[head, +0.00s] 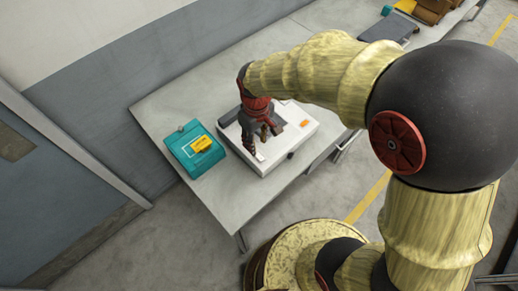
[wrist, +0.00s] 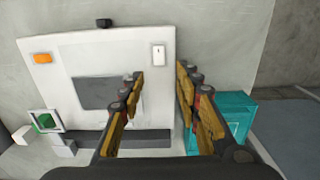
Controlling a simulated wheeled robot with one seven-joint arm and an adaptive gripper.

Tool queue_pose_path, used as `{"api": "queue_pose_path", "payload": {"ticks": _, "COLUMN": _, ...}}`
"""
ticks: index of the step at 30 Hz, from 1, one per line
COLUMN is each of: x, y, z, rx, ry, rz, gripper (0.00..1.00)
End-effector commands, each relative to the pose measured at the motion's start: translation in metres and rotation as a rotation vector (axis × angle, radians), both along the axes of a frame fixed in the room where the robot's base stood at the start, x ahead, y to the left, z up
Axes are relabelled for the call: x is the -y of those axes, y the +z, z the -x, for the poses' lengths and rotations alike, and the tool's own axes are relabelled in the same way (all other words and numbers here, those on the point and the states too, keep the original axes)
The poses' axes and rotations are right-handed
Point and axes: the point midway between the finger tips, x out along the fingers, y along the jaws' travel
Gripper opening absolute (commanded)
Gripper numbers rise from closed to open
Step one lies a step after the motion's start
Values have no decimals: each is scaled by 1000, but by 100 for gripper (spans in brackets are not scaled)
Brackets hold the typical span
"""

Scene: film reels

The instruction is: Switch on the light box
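The light box appears to be the white box (head: 303,122) on the grey table; it also shows in the wrist view (wrist: 85,50). Its top has a dull grey panel (wrist: 95,92), an orange patch (wrist: 42,58) and a small white switch (wrist: 158,55). My gripper (head: 262,130) is over the box in the head view and hides part of its top. In the wrist view my gripper (wrist: 160,74) is open and empty, its fingers apart. The switch lies just beyond the fingertips, between them in the picture. I cannot tell how high the fingertips are above the box.
A teal box (head: 180,150) with a yellow item (head: 201,144) on it stands left of the white box; the teal box also shows in the wrist view (wrist: 236,108). A dark knob (wrist: 104,23) sticks out from the white box's edge. The table's left end (head: 155,110) is clear.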

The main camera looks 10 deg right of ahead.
Motion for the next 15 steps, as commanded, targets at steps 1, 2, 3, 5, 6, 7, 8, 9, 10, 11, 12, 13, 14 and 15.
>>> {"api": "queue_pose_path", "payload": {"ticks": 1, "x": 1, "y": -10, "z": 1, "rx": -5, "ry": -1, "rz": 2, "gripper": 33}}
{"api": "queue_pose_path", "payload": {"ticks": 2, "x": 1, "y": -15, "z": 1, "rx": -4, "ry": -1, "rz": 1, "gripper": 33}}
{"api": "queue_pose_path", "payload": {"ticks": 3, "x": 1, "y": -22, "z": 1, "rx": -4, "ry": -1, "rz": 1, "gripper": 33}}
{"api": "queue_pose_path", "payload": {"ticks": 5, "x": 1, "y": -32, "z": 1, "rx": -4, "ry": -2, "rz": 1, "gripper": 33}}
{"api": "queue_pose_path", "payload": {"ticks": 6, "x": 1, "y": -38, "z": 1, "rx": -4, "ry": -2, "rz": 1, "gripper": 33}}
{"api": "queue_pose_path", "payload": {"ticks": 7, "x": 1, "y": -42, "z": 1, "rx": -5, "ry": -2, "rz": 2, "gripper": 33}}
{"api": "queue_pose_path", "payload": {"ticks": 8, "x": 1, "y": -46, "z": 1, "rx": -4, "ry": -2, "rz": 1, "gripper": 33}}
{"api": "queue_pose_path", "payload": {"ticks": 9, "x": 1, "y": -50, "z": 1, "rx": -3, "ry": -2, "rz": 1, "gripper": 33}}
{"api": "queue_pose_path", "payload": {"ticks": 10, "x": 1, "y": -53, "z": 1, "rx": -2, "ry": -2, "rz": 1, "gripper": 33}}
{"api": "queue_pose_path", "payload": {"ticks": 11, "x": 1, "y": -56, "z": 1, "rx": -2, "ry": -2, "rz": 1, "gripper": 33}}
{"api": "queue_pose_path", "payload": {"ticks": 12, "x": 1, "y": -59, "z": 1, "rx": -2, "ry": -2, "rz": 0, "gripper": 33}}
{"api": "queue_pose_path", "payload": {"ticks": 13, "x": 1, "y": -61, "z": 1, "rx": -2, "ry": -2, "rz": 0, "gripper": 33}}
{"api": "queue_pose_path", "payload": {"ticks": 14, "x": 1, "y": -63, "z": 1, "rx": -2, "ry": -2, "rz": 1, "gripper": 33}}
{"api": "queue_pose_path", "payload": {"ticks": 15, "x": 1, "y": -65, "z": 1, "rx": -2, "ry": -2, "rz": 1, "gripper": 33}}
